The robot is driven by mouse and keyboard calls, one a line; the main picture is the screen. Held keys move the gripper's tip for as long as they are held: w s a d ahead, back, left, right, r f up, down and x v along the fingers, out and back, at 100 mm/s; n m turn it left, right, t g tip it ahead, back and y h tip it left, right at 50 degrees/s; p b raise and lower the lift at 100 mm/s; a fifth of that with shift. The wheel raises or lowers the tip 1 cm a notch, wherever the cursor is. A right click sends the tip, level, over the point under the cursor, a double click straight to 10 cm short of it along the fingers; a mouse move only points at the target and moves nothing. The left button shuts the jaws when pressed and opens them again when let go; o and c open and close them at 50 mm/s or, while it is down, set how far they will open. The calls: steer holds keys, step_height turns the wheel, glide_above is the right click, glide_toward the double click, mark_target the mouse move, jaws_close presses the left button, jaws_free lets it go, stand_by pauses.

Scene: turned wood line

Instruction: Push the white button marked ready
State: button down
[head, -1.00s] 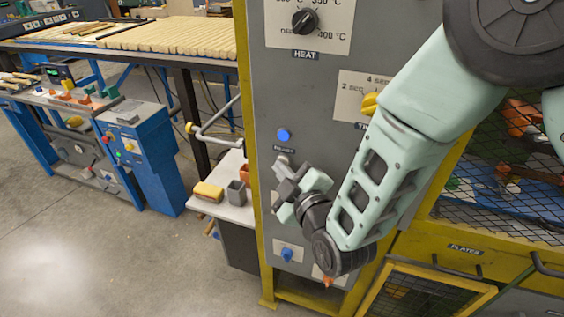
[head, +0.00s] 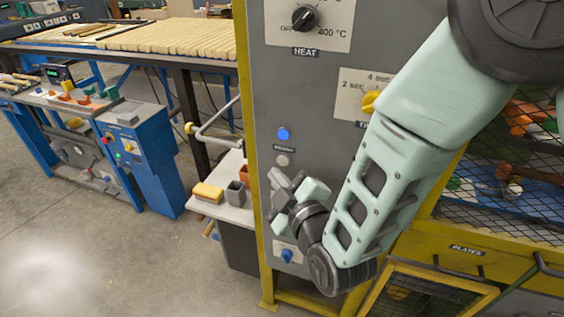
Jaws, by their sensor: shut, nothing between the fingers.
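On the grey panel of the cabinet, a round blue button or lamp (head: 283,133) sits above a small dark label (head: 284,149), whose lettering is too small to read surely. Just below the label is a small round whitish button (head: 282,160), in plain view. My gripper (head: 274,181) is shut and empty, just below the whitish button in the picture. The fingertips appear apart from it, though the depth gap is hard to tell. My wrist and forearm cover the panel to the right and below.
The heat dial (head: 304,18) and a yellow timer knob (head: 370,102) are higher on the panel. A blue knob (head: 287,255) is below my gripper. A bent metal handle (head: 213,133) and a small shelf (head: 236,212) with blocks stand at the left.

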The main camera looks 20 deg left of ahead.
steer(key=s, duration=0.4)
steer(key=shift+a+b, duration=0.15)
steer(key=shift+b, duration=0.25)
stand_by(0.4)
steer(key=s+d+r+m+g+h, duration=0.1)
steer(key=s+d+m+g+h, duration=0.2)
steer(key=d, duration=0.6)
steer(key=s+d+r+m+g+h, duration=0.2)
steer(key=s+d+m+g+h, duration=0.1)
steer(key=s+d, duration=0.4)
steer(key=s+d+r+m+g+h, duration=0.2)
steer(key=s+d+m+g+h, duration=0.2)
steer(key=d+g, duration=0.3)
steer(key=s+d, duration=0.1)
steer(key=d, duration=0.3)
steer(key=shift+h, duration=0.3)
